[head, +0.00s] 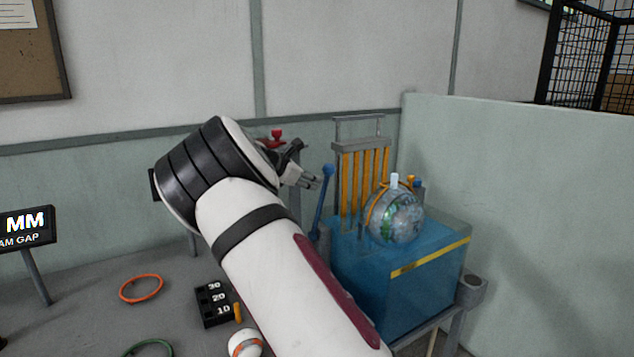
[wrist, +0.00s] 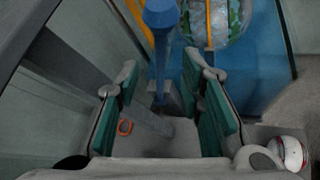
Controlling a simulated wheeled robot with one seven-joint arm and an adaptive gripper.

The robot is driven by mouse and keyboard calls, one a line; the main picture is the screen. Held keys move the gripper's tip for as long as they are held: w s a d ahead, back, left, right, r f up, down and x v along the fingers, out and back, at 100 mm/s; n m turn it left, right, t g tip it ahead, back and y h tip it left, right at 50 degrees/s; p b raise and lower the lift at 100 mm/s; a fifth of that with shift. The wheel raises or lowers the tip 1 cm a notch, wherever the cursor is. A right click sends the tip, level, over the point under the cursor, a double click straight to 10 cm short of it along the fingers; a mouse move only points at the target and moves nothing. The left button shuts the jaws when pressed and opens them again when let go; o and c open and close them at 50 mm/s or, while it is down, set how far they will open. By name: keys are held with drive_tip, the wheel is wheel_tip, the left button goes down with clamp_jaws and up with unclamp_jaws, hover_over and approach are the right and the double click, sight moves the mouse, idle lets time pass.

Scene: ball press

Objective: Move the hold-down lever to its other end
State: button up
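The hold-down lever is a blue rod with a round blue knob (head: 328,170), standing upright and slightly tilted at the left side of the blue press box (head: 420,285). In the wrist view the lever (wrist: 160,35) runs down the middle, in line with the gap between my fingers. My gripper (head: 313,182) is just left of the knob in the head view. In the wrist view my gripper (wrist: 160,75) is open, its teal pads wide apart with no contact on the lever visible. I cannot tell how deep the lever is between them. My arm hides the table below.
A clear ball (head: 396,216) with coloured contents sits on the press beside yellow bars (head: 363,180). A red knob (head: 277,136) is behind my wrist. An orange ring (head: 141,289), a numbered black block (head: 216,303) and a white-orange ball (head: 245,344) lie on the table.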

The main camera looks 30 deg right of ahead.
drive_tip(key=shift+v, duration=1.1)
